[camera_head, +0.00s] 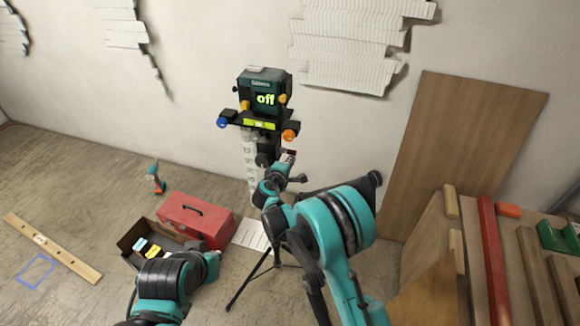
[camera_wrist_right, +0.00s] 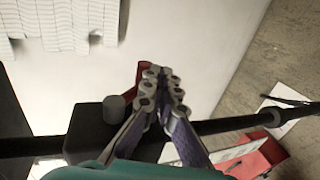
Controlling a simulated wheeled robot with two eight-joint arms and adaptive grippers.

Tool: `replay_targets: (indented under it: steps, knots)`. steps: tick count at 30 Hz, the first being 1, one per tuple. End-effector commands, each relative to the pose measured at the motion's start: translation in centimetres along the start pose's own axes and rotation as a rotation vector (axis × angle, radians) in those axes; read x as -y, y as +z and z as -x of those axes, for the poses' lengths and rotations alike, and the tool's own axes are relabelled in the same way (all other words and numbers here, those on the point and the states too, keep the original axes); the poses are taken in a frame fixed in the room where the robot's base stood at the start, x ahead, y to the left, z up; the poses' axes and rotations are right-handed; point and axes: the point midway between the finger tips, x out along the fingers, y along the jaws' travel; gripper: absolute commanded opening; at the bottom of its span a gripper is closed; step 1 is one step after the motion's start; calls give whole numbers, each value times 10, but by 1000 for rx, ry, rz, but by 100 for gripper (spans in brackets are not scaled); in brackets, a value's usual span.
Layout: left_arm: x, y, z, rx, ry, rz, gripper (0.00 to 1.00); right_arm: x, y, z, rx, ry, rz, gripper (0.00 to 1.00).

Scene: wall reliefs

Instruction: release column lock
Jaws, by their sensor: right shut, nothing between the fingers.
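A dark laser-level device (camera_head: 264,92) with a green "off" display sits on top of a black tripod column (camera_head: 262,144). A small dark red part (camera_head: 291,153), lever-like, sticks out from the column beside my right gripper (camera_head: 284,167). In the right wrist view my right gripper (camera_wrist_right: 163,78) is shut and empty. The red part (camera_wrist_right: 142,72) shows just behind its fingertips; I cannot tell whether they touch. A black block with a grey knob (camera_wrist_right: 114,108) is left of the fingers. My left gripper (camera_head: 212,264) is low, by the toolbox; its finger opening is unclear.
A red toolbox (camera_head: 196,219) and an open dark box (camera_head: 139,238) stand on the floor by the tripod leg (camera_head: 248,282). A brown panel (camera_head: 450,150) leans on the wall at right.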

Motion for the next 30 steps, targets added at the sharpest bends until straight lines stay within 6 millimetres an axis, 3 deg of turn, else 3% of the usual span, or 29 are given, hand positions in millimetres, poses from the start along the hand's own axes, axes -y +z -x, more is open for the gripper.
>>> replay_targets:
  steps: [13,30]
  knots:
    - [0,6,-8,0,0,0,0,-10,0,-16,0,0,-1,0]
    - [0,10,-13,0,0,0,0,-16,0,-20,0,0,0,0]
